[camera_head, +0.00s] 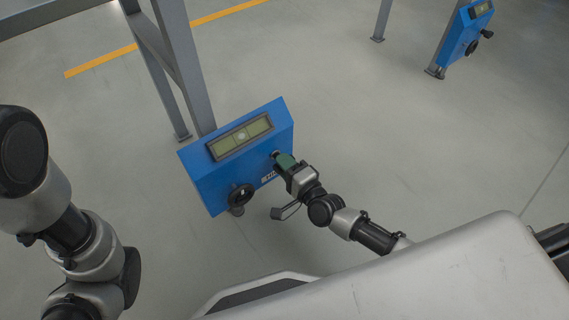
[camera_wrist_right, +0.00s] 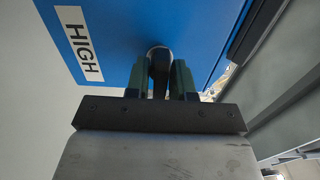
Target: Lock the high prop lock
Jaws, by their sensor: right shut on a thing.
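A blue control box (camera_head: 204,178) with a gauge window on its upper face stands on a grey frame leg. A black handwheel (camera_head: 241,195) is on its front. My right gripper (camera_head: 278,158) is at the right part of the front face. In the right wrist view the gripper (camera_wrist_right: 161,80) is shut on a dark rounded knob, the high prop lock (camera_wrist_right: 158,56), close to the blue face. A white label reading HIGH (camera_wrist_right: 79,44) is left of it. The fingers hide most of the knob. My left arm is at the left edge; its gripper is out of view.
A second blue box (camera_head: 464,36) with a black crank is on another leg at the upper right. Grey frame legs (camera_head: 176,60) rise behind the near box. The floor between the two boxes is clear, with a yellow line (camera_head: 100,67) at the back.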

